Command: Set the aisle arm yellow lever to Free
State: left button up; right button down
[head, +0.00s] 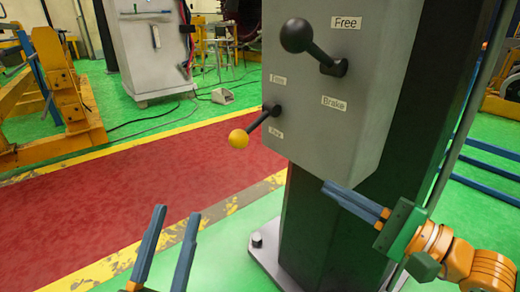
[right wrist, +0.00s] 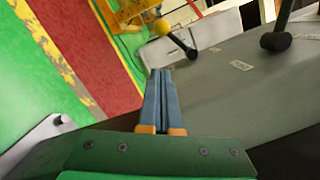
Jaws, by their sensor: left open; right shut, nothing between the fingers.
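The yellow-knobbed lever (head: 238,138) sticks out from the lower left of the grey control box (head: 330,120), its knob down and left of its pivot. Small labels sit above and below that pivot, too blurred to read surely. In the right wrist view the yellow lever (right wrist: 162,27) is beyond the fingertips, apart from them. My right gripper (head: 325,186) is shut and empty, below and right of the lever near the box's lower edge; its fingers also show in the right wrist view (right wrist: 160,74). My left gripper (head: 176,212) is open and empty, below left of the lever.
A black-knobbed lever (head: 297,35) on the same box points up and left, between labels "Free" (head: 346,23) and "Brake" (head: 334,102). The box is on a dark column (head: 310,220) bolted to the floor. A red walkway (head: 130,185) lies open to the left.

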jog(key=a, duration=0.1)
pick_arm(q)
jog(key=w+f+n+g+y+p, duration=0.1)
jog(key=w+f+g+y, duration=0.15)
jog(key=f, duration=0.25)
jog(key=w+f+g+y+p, duration=0.1)
jog(key=w+f+g, duration=0.1)
jog(key=f+g, duration=0.3)
jog(key=s+a+f+g+y+p, duration=0.1)
jog(key=s+f+g, duration=0.15)
jog(key=f, duration=0.35)
jog(key=s+a+f+g+y+p, duration=0.1)
jog(key=a+f+g, duration=0.1)
jog(key=f+g, duration=0.3)
pick_arm(e)
jog(key=p, duration=0.4)
send_near(254, 125)
notch_tip(254, 125, down, 4)
jog(key=w+a, duration=0.2)
pick_arm(q)
jog(key=s+a+f+n+g+y+b, duration=0.1)
jog(key=s+a+f+g, duration=0.2)
jog(key=s+f+g, duration=0.3)
jog(key=s+f, duration=0.5)
jog(key=shift+s+f+g+y, duration=0.15)
jog(key=shift+f+g+y, duration=0.1)
jog(key=shift+g+y, duration=0.1)
pick_arm(e)
jog(key=x, duration=0.5)
jog(key=shift+s+a, duration=0.15)
